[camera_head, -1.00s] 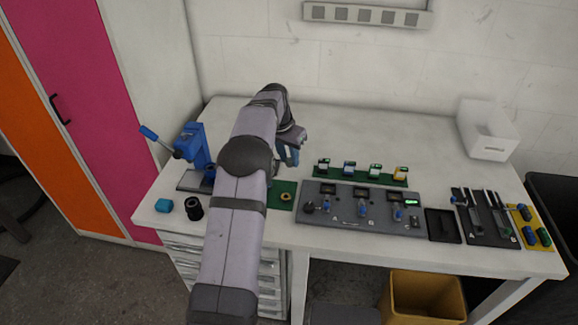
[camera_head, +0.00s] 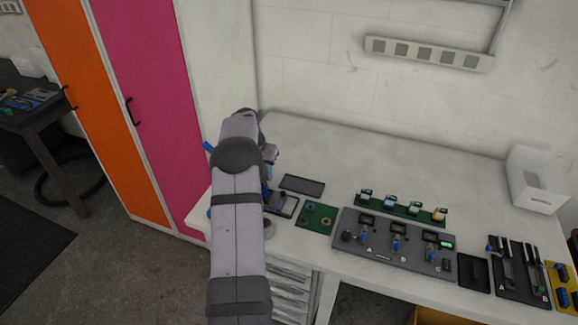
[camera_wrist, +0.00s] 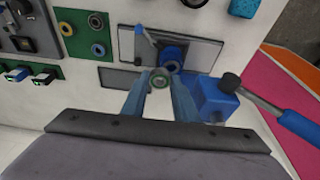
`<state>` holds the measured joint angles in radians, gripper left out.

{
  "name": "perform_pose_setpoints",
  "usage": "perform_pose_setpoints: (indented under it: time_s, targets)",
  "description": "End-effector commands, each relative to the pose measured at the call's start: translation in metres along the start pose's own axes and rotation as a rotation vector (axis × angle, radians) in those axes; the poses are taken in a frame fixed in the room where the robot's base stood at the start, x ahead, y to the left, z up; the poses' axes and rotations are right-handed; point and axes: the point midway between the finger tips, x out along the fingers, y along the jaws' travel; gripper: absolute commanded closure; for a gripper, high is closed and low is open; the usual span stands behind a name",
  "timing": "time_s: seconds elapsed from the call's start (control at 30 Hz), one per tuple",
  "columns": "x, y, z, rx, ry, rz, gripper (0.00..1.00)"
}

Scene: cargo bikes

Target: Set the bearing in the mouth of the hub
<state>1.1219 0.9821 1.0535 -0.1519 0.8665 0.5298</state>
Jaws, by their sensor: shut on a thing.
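In the wrist view my gripper (camera_wrist: 158,98) is shut on a small grey ring, the bearing (camera_wrist: 159,78), held between its fingertips. Just above it in that view, a blue round part (camera_wrist: 174,53), apparently the hub, stands on the grey base plate (camera_wrist: 207,48) of the blue press (camera_wrist: 218,98). The bearing looks close to it but apart; its height above cannot be told. The hub's mouth is not clearly seen. In the head view my arm hides the bearing, most of the press and the fingertips.
The press's lever (camera_wrist: 285,118) sticks out to the right in the wrist view. A green mat (camera_head: 325,224) with rings and a dark flat tray (camera_head: 302,185) lie beside the press. A grey panel (camera_head: 392,242) stands further right.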

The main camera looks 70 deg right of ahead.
Motion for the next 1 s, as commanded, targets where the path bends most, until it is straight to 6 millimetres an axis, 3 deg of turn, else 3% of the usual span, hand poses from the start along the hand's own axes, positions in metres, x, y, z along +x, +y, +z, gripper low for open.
perform_pose_setpoints:
  time_s: [0.03,0.3,1.0]
  targets:
    - [-0.003,-0.012,0.001,-0.026,0.000,-0.007,0.96]
    - [0.001,-0.020,-0.012,-0.073,0.002,-0.022,0.96]
    - [0.008,-0.023,-0.015,-0.122,0.001,-0.035,0.96]
